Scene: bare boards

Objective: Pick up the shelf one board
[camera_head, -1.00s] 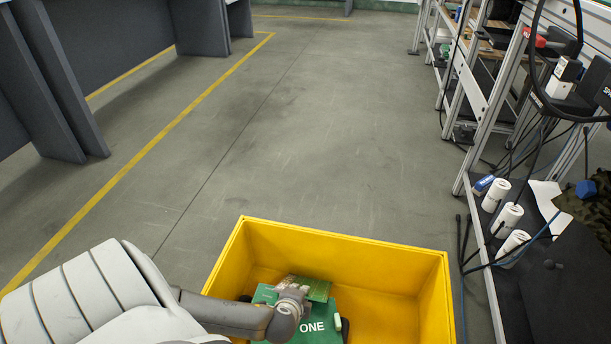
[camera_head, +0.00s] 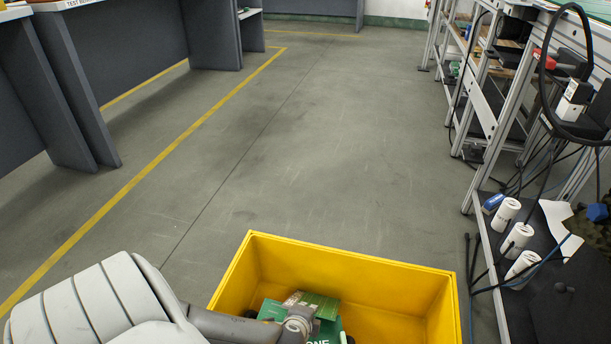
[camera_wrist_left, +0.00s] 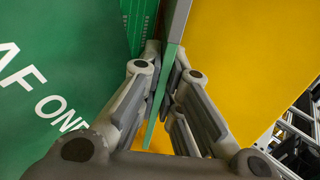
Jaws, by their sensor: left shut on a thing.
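My left gripper (camera_wrist_left: 165,105) is shut on a thin green board (camera_wrist_left: 161,95), seen edge-on between its fingers in the wrist view. In the head view the left gripper (camera_head: 300,322) is low inside the yellow bin (camera_head: 375,262), and a green board with fine markings (camera_head: 323,303) shows just beyond it. A green panel with white letters ending in "ONE" (camera_head: 272,309) is beside and under the gripper; in the wrist view this panel (camera_wrist_left: 45,60) fills the left side and reads "AF ONE". My right gripper is not in view.
A metal workbench with cables (camera_head: 480,215) stands at the right, with white cylinders (camera_head: 520,238) on its lower shelf. Dark grey partitions (camera_head: 75,90) stand at the left. The grey floor (camera_head: 300,150) between them is clear, with a yellow line.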

